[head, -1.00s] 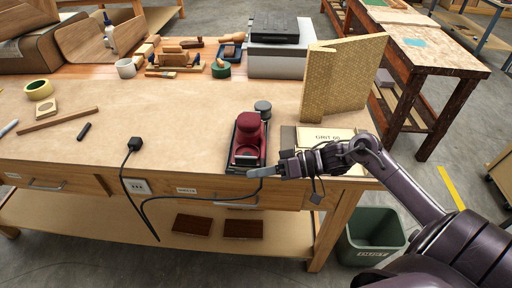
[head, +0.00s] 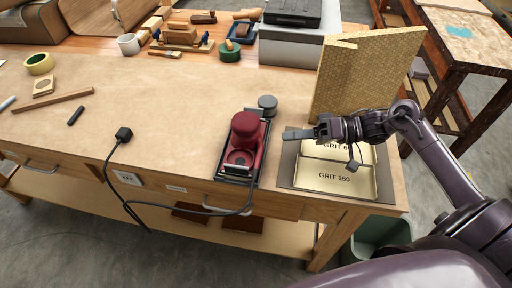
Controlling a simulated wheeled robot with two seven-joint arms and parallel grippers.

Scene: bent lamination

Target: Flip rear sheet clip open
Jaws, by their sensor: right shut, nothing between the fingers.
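A red sander (head: 243,146) with a dark base lies near the bench's front edge, its knob and body upright. A metal clip frame shows at its rear and front ends; whether the rear sheet clip (head: 255,113) is open is too small to tell. My right gripper (head: 291,134) is shut and empty. It points left, to the right of the sander and apart from it, above the sheet tray. My left gripper is not in view.
A tray (head: 287,172) with sheets marked GRIT 150 (head: 334,179) lies under my right arm. A grey round knob (head: 267,101) stands behind the sander. A black plug (head: 124,134) and cord lie left. Bench between is clear.

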